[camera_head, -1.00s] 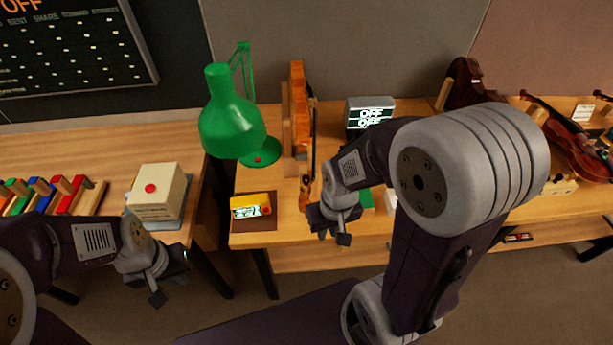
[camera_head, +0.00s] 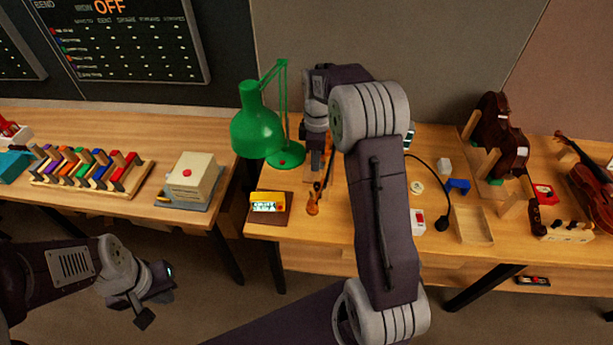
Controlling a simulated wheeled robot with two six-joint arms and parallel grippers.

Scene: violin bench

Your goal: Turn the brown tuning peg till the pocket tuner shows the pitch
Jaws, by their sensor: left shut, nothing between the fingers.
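The pocket tuner (camera_head: 268,199) is yellow with a lit screen and lies on a brown mat at the front left of the bench; its reading is too small to tell. The violin's scroll end (camera_head: 313,202) shows near the bench front, while my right arm hides most of the body. The brown tuning peg cannot be made out. My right gripper (camera_head: 316,152) is over the violin, behind the scroll; whether its fingers are open or touching anything is unclear. My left gripper (camera_head: 150,300) is shut and empty, low in front of the left table.
A green lamp (camera_head: 257,130) stands left of the violin. A beige box with a red button (camera_head: 187,178) and a rack of coloured blocks (camera_head: 90,170) are on the left table. A wooden tray (camera_head: 473,224), a black gooseneck and another violin (camera_head: 586,190) are to the right.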

